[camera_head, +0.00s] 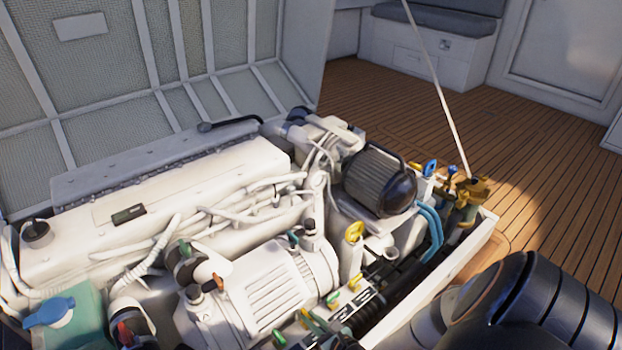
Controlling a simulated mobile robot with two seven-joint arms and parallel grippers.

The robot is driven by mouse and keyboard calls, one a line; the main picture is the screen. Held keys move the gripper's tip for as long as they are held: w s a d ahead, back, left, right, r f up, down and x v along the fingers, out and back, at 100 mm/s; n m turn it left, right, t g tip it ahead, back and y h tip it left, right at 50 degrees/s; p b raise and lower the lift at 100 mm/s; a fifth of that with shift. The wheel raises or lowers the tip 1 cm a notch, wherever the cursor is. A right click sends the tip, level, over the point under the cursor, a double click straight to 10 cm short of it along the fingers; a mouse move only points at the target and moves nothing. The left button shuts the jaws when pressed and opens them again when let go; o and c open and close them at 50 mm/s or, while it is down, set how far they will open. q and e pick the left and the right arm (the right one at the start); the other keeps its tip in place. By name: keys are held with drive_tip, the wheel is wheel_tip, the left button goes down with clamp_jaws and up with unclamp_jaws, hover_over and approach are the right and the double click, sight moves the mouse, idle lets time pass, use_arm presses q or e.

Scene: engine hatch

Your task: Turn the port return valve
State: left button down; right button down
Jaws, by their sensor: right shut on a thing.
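A row of small valves with coloured handles and dark labels (362,298) runs along the front of the engine bay. I cannot read which is the port return valve. My right arm comes in at the lower right and bends down toward this row. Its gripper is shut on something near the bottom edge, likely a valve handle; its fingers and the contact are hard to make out. My left gripper is not in view.
The white engine (160,190) with pipes and a pump (270,290) fills the bay. A black ribbed filter (378,180) and brass fittings (470,192) stand at the right. The white hatch edge (450,270) lies beside my arm. Wooden deck (520,120) beyond is clear.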

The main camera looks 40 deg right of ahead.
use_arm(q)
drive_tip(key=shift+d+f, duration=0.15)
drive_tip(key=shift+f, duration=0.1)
use_arm(e)
drive_tip(key=shift+w+d+r+n+y, duration=0.1)
drive_tip(key=shift+d+n+y, duration=0.1)
drive_tip(key=shift+n+y, duration=0.1)
drive_tip(key=c, duration=1.2)
unclamp_jaws()
drive_tip(key=shift+o, duration=0.2)
drive_tip(key=shift+a, duration=0.1)
